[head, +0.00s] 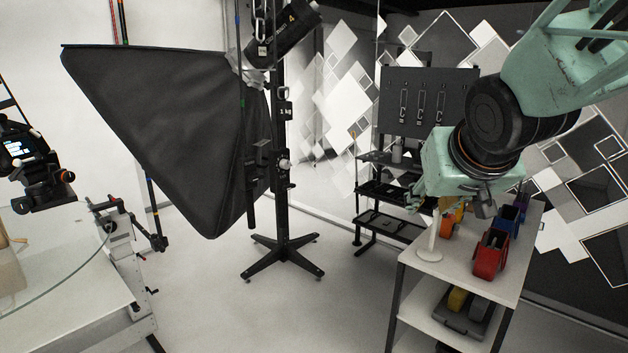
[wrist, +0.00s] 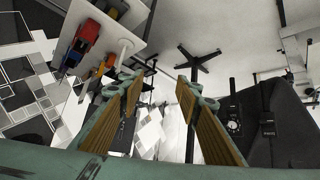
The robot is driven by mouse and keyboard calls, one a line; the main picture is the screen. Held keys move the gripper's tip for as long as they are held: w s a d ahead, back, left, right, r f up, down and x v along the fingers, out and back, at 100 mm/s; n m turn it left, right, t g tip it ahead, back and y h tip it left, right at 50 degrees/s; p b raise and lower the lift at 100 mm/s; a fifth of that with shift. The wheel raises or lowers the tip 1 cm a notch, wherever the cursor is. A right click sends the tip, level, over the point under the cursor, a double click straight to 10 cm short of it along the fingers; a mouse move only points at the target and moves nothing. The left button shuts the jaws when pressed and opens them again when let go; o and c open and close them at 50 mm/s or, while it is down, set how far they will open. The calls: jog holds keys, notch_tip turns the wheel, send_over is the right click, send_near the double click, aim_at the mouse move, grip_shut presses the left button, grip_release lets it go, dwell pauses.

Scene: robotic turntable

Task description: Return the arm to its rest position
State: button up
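My gripper (wrist: 160,88) shows in the wrist view with its two wood-padded fingers spread apart and nothing between them. In the head view my mint-green arm reaches in from the upper right.
Open floor (head: 335,290) lies between.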

jog(key=s+a+f+g+b, duration=0.1)
jog(key=s+f, duration=0.2)
jog(key=s, duration=0.8)
jog(key=s+a+f+g+b, duration=0.1)
jog(key=s+f+g+b, duration=0.1)
jog(key=s, duration=1)
jog(key=s+a+f+g+b, duration=0.1)
jog(key=s+f, duration=0.3)
jog(key=s, duration=0.8)
jog(key=shift+s+f+g+y+b, duration=0.15)
jog(key=shift+g+y+b, duration=0.2)
jog(key=shift+g, duration=0.35)
jog(key=shift+f, duration=0.1)
notch_tip(320, 180, down, 13)
jog(key=b, duration=1.3)
notch_tip(320, 180, up, 33)
jog(key=p, duration=3.2)
jog(key=shift+f+p, duration=0.15)
jog(key=shift+p, duration=0.2)
